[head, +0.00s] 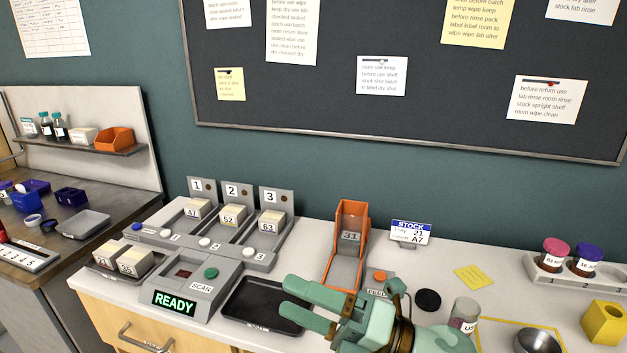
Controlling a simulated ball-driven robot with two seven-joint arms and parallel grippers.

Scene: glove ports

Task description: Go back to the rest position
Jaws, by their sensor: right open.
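My right gripper (285,301) is pale green and reaches in from the lower right. Its fingers point left and stand apart, with nothing between them. My left gripper is not in view.
A grey station (177,238) with three numbered lanes holds white blocks, and a scan unit (184,290) reads READY. A dark puck (428,299), a glass jar (464,314) and a metal bowl (537,342) stand right. A side bench with a shelf (86,145) stands left.

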